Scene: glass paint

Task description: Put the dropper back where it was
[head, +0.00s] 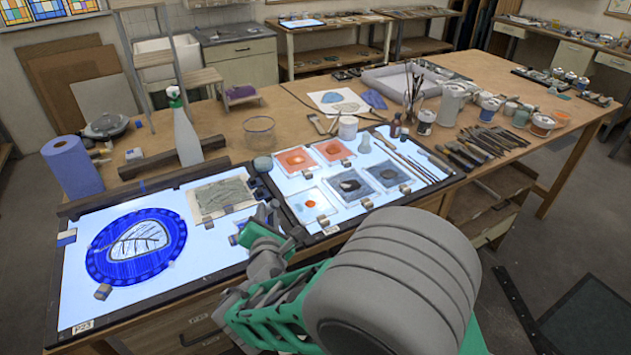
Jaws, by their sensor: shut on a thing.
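My gripper (266,222) is low over the light table, near the strip between its left and right panels. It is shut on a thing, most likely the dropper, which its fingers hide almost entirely. No dropper can be made out clearly elsewhere. The right panel (330,240) holds several square glass palettes with orange and grey paint. The left panel (80,300) carries a blue round glass piece (138,246) with a leaf design.
A spray bottle (185,130), a blue paper roll (72,168) and a glass bowl (259,131) stand behind the panels. Brushes (405,158) lie on the right panel's right side. Several jars and tools crowd the table's right. My forearm covers the front middle.

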